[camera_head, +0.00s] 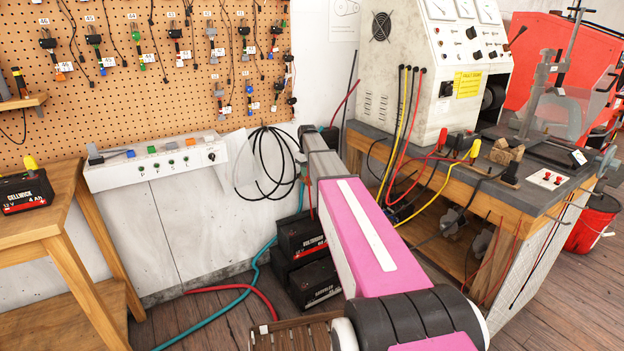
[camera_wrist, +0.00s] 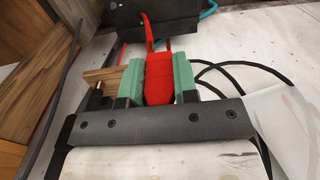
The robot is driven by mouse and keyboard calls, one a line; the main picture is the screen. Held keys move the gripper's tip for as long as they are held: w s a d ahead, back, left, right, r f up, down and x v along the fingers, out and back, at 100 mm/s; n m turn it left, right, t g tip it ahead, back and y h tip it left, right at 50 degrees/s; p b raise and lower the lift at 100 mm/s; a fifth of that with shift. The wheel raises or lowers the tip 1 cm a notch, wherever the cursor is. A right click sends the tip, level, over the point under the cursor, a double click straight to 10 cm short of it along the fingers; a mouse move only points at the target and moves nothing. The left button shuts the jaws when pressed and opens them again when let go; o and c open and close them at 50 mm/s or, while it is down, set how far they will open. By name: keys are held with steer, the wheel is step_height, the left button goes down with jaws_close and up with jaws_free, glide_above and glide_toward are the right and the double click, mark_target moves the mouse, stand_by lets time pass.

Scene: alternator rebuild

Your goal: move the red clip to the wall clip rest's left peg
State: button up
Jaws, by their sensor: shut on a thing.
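In the wrist view, the red clip (camera_wrist: 159,68) sits between the green pads of my gripper (camera_wrist: 158,82), which is shut on it. A thin red part of the clip points up the picture, over a dark box.
Coiled black cables (camera_head: 262,165) hang on the wall. Dark batteries (camera_head: 303,237) are stacked on the floor below my arm, near a teal hose (camera_head: 236,303). A workbench (camera_head: 535,190) with a test machine (camera_head: 432,75) stands right; a wooden table (camera_head: 60,215) stands left.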

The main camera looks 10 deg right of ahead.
steer(key=w+d, duration=0.3)
steer(key=w, duration=0.6)
steer(key=w+d, duration=0.3)
steer(key=w, duration=0.5)
steer(key=f, duration=0.4)
steer(key=shift+s+a, duration=0.1)
steer(key=shift+s, duration=0.1)
steer(key=shift+f, duration=0.6)
steer(key=shift+f, duration=0.1)
steer(key=shift+f, duration=1.1)
steer(key=o, duration=0.8)
